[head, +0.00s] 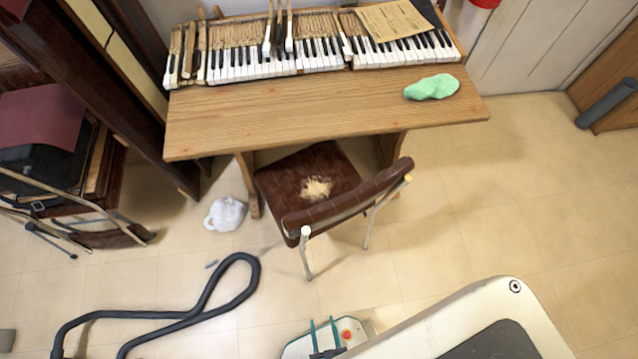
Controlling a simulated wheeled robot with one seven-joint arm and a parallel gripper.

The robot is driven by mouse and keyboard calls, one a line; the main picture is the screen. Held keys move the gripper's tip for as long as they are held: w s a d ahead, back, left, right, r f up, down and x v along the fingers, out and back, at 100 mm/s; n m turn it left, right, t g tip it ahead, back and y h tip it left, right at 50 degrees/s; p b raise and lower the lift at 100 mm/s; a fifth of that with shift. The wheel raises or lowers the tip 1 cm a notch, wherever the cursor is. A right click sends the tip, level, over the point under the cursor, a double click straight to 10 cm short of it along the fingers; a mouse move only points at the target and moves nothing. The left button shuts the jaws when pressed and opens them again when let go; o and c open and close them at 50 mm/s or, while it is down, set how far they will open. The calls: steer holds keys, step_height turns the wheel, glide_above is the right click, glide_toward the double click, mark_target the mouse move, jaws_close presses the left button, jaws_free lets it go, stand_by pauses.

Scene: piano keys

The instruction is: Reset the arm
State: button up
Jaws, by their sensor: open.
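A wooden table (300,110) bears piano keys (270,62) and a green cloth (432,87). A worn brown chair (345,200) stands before it.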

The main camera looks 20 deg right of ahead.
steer(key=w+r+t, duration=0.1)
steer(key=w+r, duration=0.1)
steer(key=r, duration=0.9)
steer(key=w+a+r+n+y, duration=0.1)
steer(key=w+r, duration=0.2)
steer(key=r, duration=0.8)
steer(key=shift+w+a+r+t+y, duration=0.2)
steer(key=shift+a+r+t+y, duration=0.1)
steer(key=shift+t, duration=0.1)
steer(key=shift+n+t+y, duration=0.6)
steer(key=shift+n, duration=0.2)
steer(key=w+r, duration=0.1)
steer(key=r, duration=0.8)
steer(key=w+a+r, duration=0.1)
steer(key=r, duration=0.8)
steer(key=w+r, duration=0.2)
steer(key=r, duration=0.7)
steer(key=shift+w+a, duration=0.1)
steer(key=shift+a, duration=0.15)
steer(key=shift+c, duration=1.4)
steer(key=shift+c, duration=0.6)
steer(key=shift+w+a, duration=0.1)
